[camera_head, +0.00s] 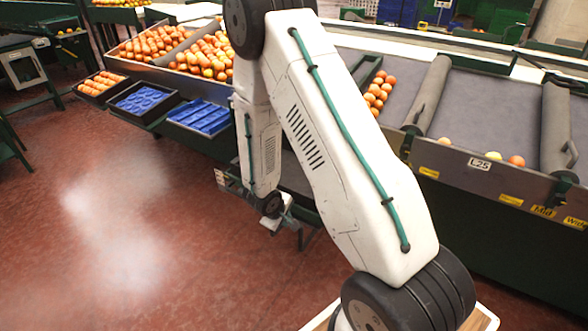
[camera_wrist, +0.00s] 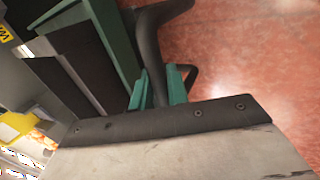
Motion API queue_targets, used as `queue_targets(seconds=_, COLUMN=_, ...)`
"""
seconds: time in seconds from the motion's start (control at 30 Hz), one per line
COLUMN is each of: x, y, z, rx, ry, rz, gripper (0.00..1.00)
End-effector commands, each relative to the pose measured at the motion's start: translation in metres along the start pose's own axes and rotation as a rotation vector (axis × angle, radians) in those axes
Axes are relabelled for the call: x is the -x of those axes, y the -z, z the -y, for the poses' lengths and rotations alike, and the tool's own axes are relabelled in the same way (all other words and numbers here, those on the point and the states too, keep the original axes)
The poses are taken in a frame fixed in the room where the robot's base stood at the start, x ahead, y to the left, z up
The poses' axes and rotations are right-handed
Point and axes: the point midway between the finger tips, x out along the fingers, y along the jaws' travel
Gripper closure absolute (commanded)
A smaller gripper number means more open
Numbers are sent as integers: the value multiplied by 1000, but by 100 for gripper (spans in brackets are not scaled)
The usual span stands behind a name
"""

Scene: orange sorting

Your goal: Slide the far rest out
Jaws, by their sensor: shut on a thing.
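In the wrist view, my gripper (camera_wrist: 160,90) has its two teal fingers closed on a dark curved bar (camera_wrist: 148,45). The bar bends at the top of that view and passes down between the fingers. It may be part of the far rest, but I cannot tell how far out it stands. In the head view my white arm hides the bar, and the fingertips cannot be made out.
Blue trays (camera_head: 201,116) sit at the bench's front left, beside a crate of oranges (camera_head: 101,84). The sloped bench (camera_head: 494,105) with loose fruit is at the right. Red floor (camera_head: 110,230) is open at left.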

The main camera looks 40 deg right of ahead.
Motion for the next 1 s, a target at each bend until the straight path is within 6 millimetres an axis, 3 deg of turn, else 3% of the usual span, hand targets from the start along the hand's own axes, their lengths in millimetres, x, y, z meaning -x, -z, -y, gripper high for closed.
queue_targets(seconds=0.67, x=17, y=0, z=31, rx=2, ry=0, rz=-1, gripper=100)
queue_targets(seconds=0.7, x=17, y=0, z=32, rx=1, ry=0, rz=0, gripper=81)
queue_targets(seconds=0.83, x=17, y=0, z=31, rx=0, ry=0, rz=0, gripper=45)
queue_targets(seconds=1.0, x=17, y=0, z=31, rx=0, ry=0, rz=0, gripper=45)
